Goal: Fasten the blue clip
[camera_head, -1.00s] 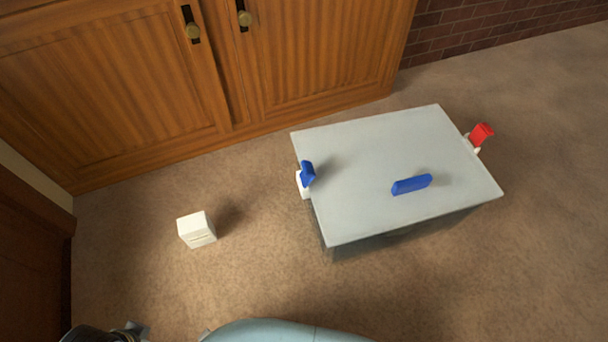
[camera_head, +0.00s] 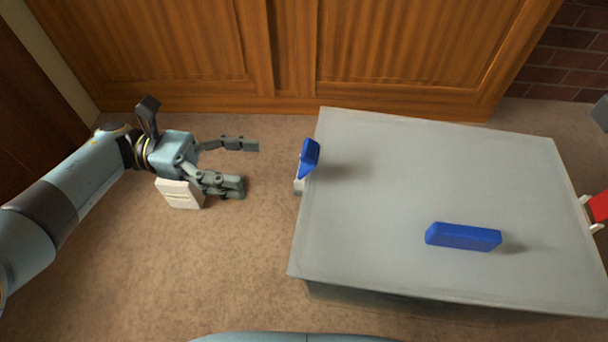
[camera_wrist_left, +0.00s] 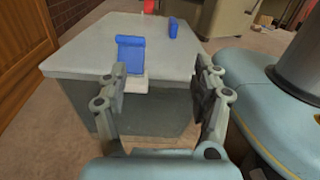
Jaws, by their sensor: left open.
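The blue clip (camera_head: 309,158) is on the left side of a box with a grey lid (camera_head: 400,190). Its blue flap stands raised and tilted above a white base (camera_head: 298,186). In the left wrist view the blue clip (camera_wrist_left: 130,55) shows ahead, between the fingers and beyond them. My left gripper (camera_head: 248,166) is open and empty, to the left of the clip, its fingers pointing at it and apart from it. A grey piece at the right edge of the head view, perhaps my right gripper, is mostly cut off.
A blue block (camera_head: 463,237) lies on the lid. A red clip (camera_head: 598,207) is at the box's right side. A small white box (camera_head: 181,195) stands on the carpet, partly behind my left gripper. A wooden cabinet (camera_head: 390,60) stands behind.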

